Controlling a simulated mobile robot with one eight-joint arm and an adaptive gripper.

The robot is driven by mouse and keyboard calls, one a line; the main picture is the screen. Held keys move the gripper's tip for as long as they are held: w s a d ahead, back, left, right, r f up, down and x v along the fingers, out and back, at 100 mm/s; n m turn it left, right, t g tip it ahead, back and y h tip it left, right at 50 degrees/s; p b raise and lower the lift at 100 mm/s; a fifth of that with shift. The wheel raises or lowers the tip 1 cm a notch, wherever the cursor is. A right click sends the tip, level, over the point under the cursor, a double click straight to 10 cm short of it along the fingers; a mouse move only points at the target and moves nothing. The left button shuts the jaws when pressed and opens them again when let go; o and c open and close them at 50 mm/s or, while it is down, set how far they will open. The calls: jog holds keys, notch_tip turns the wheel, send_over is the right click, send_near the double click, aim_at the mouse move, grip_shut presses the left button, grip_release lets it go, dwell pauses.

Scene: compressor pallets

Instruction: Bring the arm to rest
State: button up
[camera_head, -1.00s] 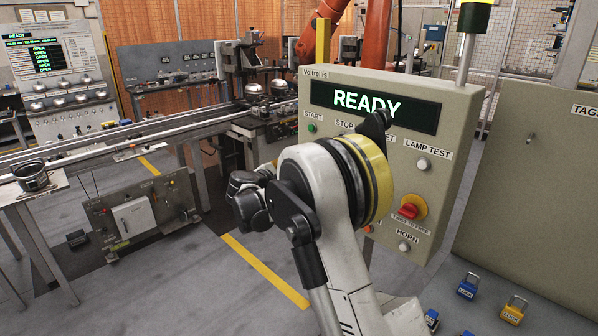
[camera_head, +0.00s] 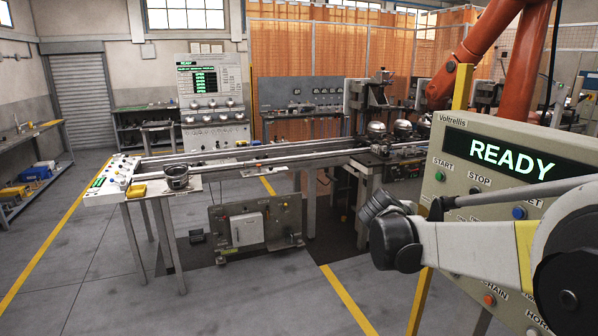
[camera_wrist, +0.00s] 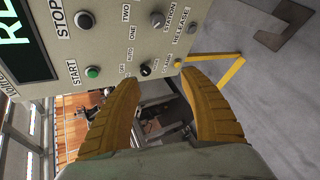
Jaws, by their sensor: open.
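My arm (camera_head: 470,245) shows at the lower right of the head view, bent and held in front of the control panel (camera_head: 500,127). The panel is beige and its screen reads READY. My gripper (camera_wrist: 160,80) shows in the wrist view with two yellow fingers spread apart and nothing between them. In the wrist view the panel, with its green START button (camera_wrist: 92,72), fills the upper left beyond the fingers. I cannot make out the fingers in the head view.
A conveyor line (camera_head: 270,156) with a dark metal pot (camera_head: 176,177) at its near end stands ahead. An orange robot arm (camera_head: 490,50) stands behind the panel. A low machine box (camera_head: 247,228) sits under the line. The grey floor at the left is open.

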jog(key=s+a+f+m+y, duration=0.2)
jog(key=s+a+m+y, duration=0.1)
jog(key=s, duration=0.8)
jog(key=s+a+f+m+y, duration=0.2)
jog(key=s+a, duration=0.4)
jog(key=s, duration=0.5)
jog(key=s+a+f+m+y, duration=0.2)
jog(key=s+m, duration=0.4)
jog(key=s, duration=0.4)
jog(key=a+y, duration=0.1)
jog(key=a, duration=0.1)
jog(key=shift+s+a+g+y, duration=0.3)
jog(key=shift+s+a+y, duration=0.1)
